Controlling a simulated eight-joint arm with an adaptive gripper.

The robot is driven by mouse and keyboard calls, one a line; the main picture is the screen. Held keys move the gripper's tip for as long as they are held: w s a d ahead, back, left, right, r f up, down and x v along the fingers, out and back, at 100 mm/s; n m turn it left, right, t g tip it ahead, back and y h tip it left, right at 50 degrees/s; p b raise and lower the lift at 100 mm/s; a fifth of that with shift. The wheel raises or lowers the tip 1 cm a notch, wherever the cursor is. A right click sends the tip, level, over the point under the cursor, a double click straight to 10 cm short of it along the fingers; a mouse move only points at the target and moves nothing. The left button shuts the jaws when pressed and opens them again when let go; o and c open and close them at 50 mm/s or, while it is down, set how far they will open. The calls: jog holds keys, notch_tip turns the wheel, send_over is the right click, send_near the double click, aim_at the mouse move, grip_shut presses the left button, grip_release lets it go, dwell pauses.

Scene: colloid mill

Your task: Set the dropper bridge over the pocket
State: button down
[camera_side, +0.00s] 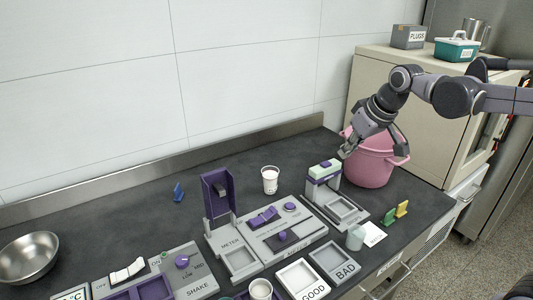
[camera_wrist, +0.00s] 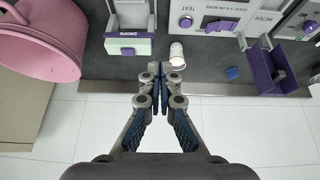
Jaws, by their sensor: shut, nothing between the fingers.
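The dropper bridge (camera_side: 324,172) has a pale green top with a purple button and grey legs. It stands upright at the back end of a grey base, behind the square pocket (camera_side: 342,208). In the wrist view the bridge (camera_wrist: 129,46) shows a purple DROPS label and is left of my fingers. My gripper (camera_side: 345,152) is in the air near the bridge's top, on its right in the side view. In the wrist view my gripper (camera_wrist: 161,68) is shut and empty, its fingertips apart from the bridge. Most of the pocket is cut off or hidden there.
A pink pot (camera_side: 368,165) stands close behind my gripper. A white cup (camera_side: 270,180) stands left of the bridge. A grey jar (camera_side: 355,237), a white card (camera_side: 373,234) and green and yellow clips (camera_side: 396,213) are near the base. The METER unit (camera_side: 240,258) is left.

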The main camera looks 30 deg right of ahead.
send_over(324, 180)
jog(key=s+a, duration=0.2)
jog(key=w+d+f+g, duration=0.1)
jog(key=w+d+f, duration=0.3)
jog(key=w, duration=0.3)
jog(key=shift+w+g, duration=0.25)
jog(key=shift+g, duration=0.15)
jog(key=shift+d+f, duration=0.1)
jog(key=shift+f, duration=0.05)
jog(key=x, duration=1)
jog(key=shift+s, duration=2)
jog(key=s, duration=0.9)
jog(key=shift+s, duration=0.4)
